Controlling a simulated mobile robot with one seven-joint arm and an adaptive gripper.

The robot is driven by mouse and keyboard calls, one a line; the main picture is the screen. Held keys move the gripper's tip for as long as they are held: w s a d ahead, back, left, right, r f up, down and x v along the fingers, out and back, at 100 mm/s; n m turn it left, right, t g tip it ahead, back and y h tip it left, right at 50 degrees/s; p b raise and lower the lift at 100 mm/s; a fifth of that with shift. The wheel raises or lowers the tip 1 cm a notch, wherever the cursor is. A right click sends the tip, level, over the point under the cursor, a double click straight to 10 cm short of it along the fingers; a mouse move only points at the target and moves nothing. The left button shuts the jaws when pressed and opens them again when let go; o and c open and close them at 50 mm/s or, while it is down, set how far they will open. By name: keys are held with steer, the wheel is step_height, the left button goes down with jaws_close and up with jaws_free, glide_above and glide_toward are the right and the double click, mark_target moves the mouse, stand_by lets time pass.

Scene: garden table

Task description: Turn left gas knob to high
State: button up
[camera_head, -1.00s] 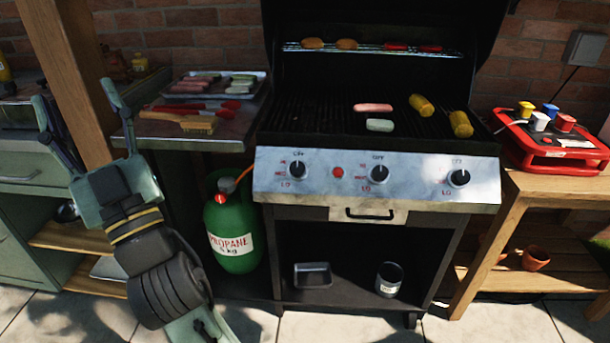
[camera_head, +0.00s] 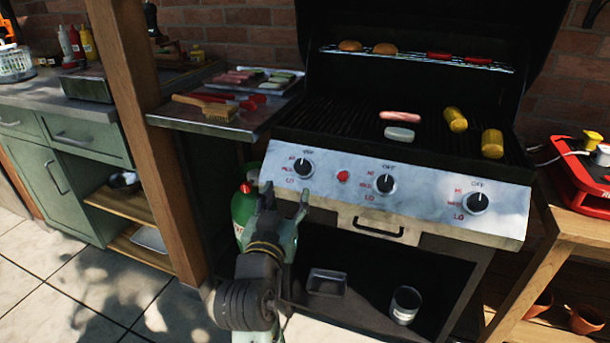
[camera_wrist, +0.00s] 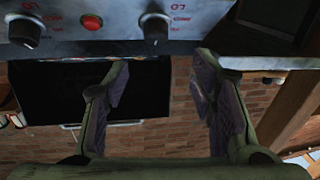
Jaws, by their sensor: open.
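The left gas knob (camera_head: 303,167) is a round black knob on the silver control panel (camera_head: 345,190) of the grill, with OFF marked above it and red marks at its left. Its white mark seems to point up towards OFF. In the wrist view the left knob (camera_wrist: 155,28) is at the top centre, beyond the fingertips. My gripper (camera_head: 286,200) is open and empty, just below and in front of this knob, apart from it. In the wrist view my gripper (camera_wrist: 160,70) has its two fingers spread wide, with nothing between them.
A red button (camera_head: 343,177), the middle knob (camera_head: 385,184) and right knob (camera_head: 477,203) sit along the panel. A drawer handle (camera_head: 378,230) is below. The propane tank (camera_head: 243,210) stands behind my gripper. A side shelf (camera_head: 240,123) holds a brush and trays.

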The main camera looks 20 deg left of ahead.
mark_target(301, 169)
steer(key=w, duration=0.3)
steer(key=w+p, duration=0.1)
steer(key=w, duration=0.3)
steer(key=w+a, duration=0.1)
steer(key=w, duration=0.3)
steer(key=shift+f+p, duration=0.3)
steer(key=shift+p, duration=0.1)
steer(key=shift+s, duration=0.1)
steer(key=c, duration=1.1)
